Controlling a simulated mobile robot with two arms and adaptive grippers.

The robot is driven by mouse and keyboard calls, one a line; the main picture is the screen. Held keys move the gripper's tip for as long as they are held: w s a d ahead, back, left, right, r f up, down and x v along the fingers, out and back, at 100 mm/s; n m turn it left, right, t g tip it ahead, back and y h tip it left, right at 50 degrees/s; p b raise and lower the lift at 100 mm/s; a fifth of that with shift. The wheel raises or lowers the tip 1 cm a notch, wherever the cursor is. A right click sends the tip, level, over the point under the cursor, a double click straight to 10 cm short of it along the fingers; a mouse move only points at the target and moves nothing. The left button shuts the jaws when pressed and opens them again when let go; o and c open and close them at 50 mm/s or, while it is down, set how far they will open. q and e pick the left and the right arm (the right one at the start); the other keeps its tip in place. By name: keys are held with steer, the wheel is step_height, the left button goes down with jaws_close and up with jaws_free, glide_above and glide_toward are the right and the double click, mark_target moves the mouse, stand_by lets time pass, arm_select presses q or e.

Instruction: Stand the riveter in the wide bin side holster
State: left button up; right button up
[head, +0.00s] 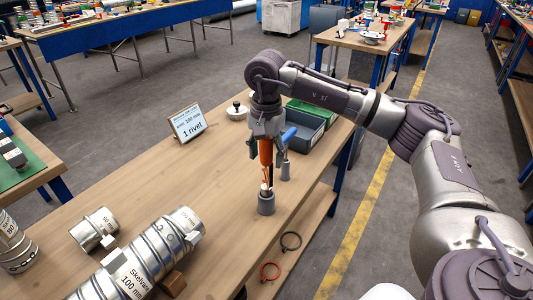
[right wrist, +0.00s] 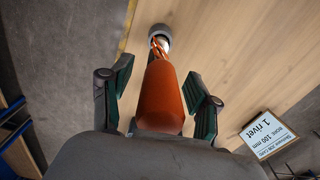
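The riveter (head: 265,152) has an orange body and stands upright, tip down, at a grey cup-shaped holster (head: 266,204) near the table's right edge. In the right wrist view its orange body (right wrist: 162,98) points toward the holster's ring (right wrist: 160,37), and its thin tip reaches into the ring. My right gripper (head: 266,148) is around the orange body from above. Its fingers (right wrist: 160,95) are spread, with a visible gap on the left side. A second grey holster (head: 285,171) stands behind, near the grey bin (head: 305,143). My left gripper is not in view.
A blue-handled item (head: 289,135) shows beside the bin. A sign reading "1 rivet" (head: 187,124) and a round lidded thing (head: 237,111) stand farther back. Silver duct pieces (head: 140,258) lie at the front left. The table's middle is clear.

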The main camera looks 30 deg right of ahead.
step_height(320, 180, up, 12)
stand_by(0.7)
